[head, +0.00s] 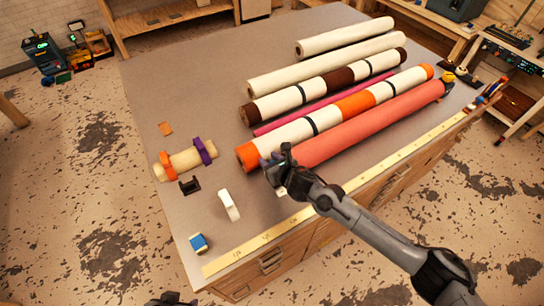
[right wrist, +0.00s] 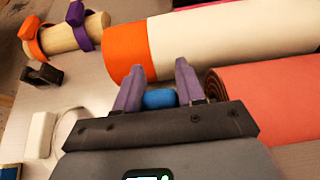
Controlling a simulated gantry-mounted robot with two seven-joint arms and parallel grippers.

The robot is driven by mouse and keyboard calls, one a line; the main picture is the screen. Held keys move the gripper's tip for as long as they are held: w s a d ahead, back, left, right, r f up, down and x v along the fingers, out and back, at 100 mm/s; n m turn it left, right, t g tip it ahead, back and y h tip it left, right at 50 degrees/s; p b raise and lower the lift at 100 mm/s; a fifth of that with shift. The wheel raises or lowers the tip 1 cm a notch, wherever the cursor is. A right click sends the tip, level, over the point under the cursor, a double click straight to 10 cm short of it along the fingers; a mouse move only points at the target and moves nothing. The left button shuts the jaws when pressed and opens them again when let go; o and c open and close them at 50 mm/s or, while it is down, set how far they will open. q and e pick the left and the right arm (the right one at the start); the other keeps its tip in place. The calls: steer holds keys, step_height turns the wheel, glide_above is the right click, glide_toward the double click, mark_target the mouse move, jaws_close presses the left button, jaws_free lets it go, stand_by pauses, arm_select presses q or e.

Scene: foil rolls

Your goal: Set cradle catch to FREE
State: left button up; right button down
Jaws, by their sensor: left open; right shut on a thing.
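My right gripper (head: 278,160) is at the near left end of the coral roll (head: 370,124), next to the orange-ended roll (head: 290,131). In the right wrist view its two purple-grey fingers (right wrist: 159,78) are shut on a small blue piece (right wrist: 160,98). I cannot tell for sure whether this blue piece is the cradle catch, and no FREE marking is legible. The coral roll's spiral end (right wrist: 214,84) is just right of the fingers. My left gripper (head: 172,299) is barely in view at the bottom edge, open, away from the rolls.
Several more rolls, including a cream one (head: 345,36), lie behind. A yellow ruler strip (head: 255,248) lines the front edge.

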steer(key=shift+w+a+f+g+h+p, duration=0.2)
steer(key=shift+w+g+h+p, duration=0.2)
steer(key=shift+g, duration=0.3)
steer(key=c, duration=0.8)
jaws_free()
steer(key=shift+o, duration=0.2)
steer(key=v, duration=1)
steer(key=shift+s+d+r, duration=0.15)
steer(key=shift+s+d, duration=0.1)
steer(key=shift+s, duration=0.1)
